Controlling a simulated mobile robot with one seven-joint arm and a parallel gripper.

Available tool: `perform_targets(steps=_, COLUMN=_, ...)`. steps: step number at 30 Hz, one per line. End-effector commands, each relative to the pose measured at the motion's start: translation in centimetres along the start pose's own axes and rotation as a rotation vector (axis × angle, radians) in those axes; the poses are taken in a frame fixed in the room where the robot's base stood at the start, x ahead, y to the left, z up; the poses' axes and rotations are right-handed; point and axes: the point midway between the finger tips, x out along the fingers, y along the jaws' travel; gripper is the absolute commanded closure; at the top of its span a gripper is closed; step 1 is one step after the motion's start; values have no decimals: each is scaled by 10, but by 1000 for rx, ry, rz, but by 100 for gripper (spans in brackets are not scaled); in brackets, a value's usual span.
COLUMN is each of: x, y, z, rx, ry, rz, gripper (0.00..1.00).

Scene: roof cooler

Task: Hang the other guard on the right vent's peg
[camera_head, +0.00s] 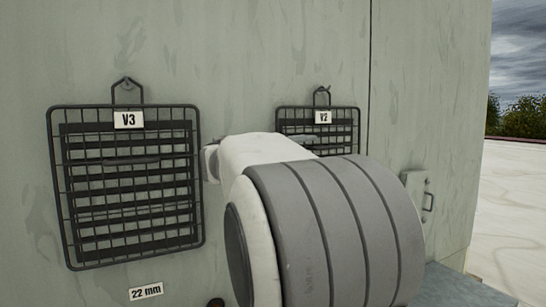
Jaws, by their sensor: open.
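The left guard, a dark wire grille with a tag reading V3 (128,119), hangs by its top loop from a peg (126,82) on the grey-green wall. It lies over a slatted vent (130,229). The right guard (342,112), tagged V2 (322,117), also shows its loop (321,92) at a peg higher up. It appears to hang there, upright, over the right vent. My white and grey arm hides its lower part. My gripper's fingers do not show, so its place relative to the right guard cannot be told.
My arm fills the lower middle. A label reading 22 mm (146,292) is on the wall below the left guard. A small plate with a handle (418,197) is right of my arm. The wall ends at the right, with pale open roof (512,210) beyond.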

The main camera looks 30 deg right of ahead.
Motion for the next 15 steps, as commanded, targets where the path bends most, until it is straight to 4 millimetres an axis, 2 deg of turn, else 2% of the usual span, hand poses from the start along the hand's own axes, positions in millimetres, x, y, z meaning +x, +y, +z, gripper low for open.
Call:
perform_targets(steps=1, x=-15, y=-1, z=-1, rx=2, ry=6, rz=-1, gripper=54)
perform_targets(steps=9, x=-81, y=0, z=0, rx=0, ry=5, rz=1, gripper=54)
perform_targets(steps=15, x=-116, y=1, z=0, rx=1, ry=3, rz=1, gripper=54)
